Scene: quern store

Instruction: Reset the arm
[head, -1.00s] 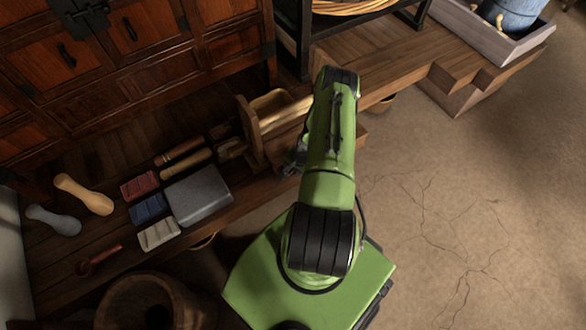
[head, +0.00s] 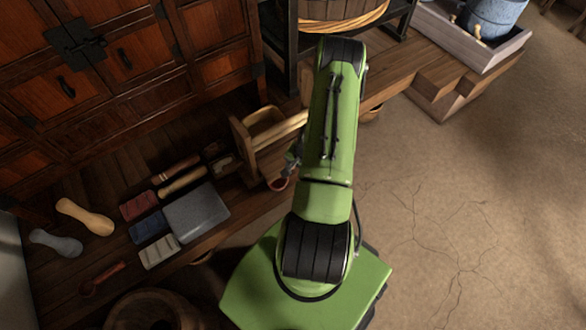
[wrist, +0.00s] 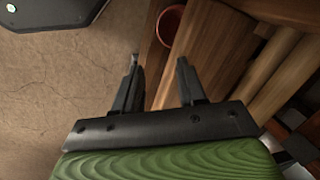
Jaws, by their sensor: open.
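My gripper (wrist: 157,78) shows in the wrist view with its two dark fingers apart and nothing between them. Past the fingertips lie the edge of a wooden plank bench and the pale floor. In the head view my green arm reaches up the middle and hides most of the gripper; only a small grey part shows at the arm's left side, near the wooden tool box (head: 240,150).
The bench holds a grey stone block (head: 197,212), red (head: 138,205), blue (head: 149,228) and pale blocks (head: 160,251), and wooden-handled tools (head: 182,182). A wooden cabinet (head: 120,60) stands behind. A grey tray (head: 480,45) is at upper right. The floor (head: 450,200) at right is clear.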

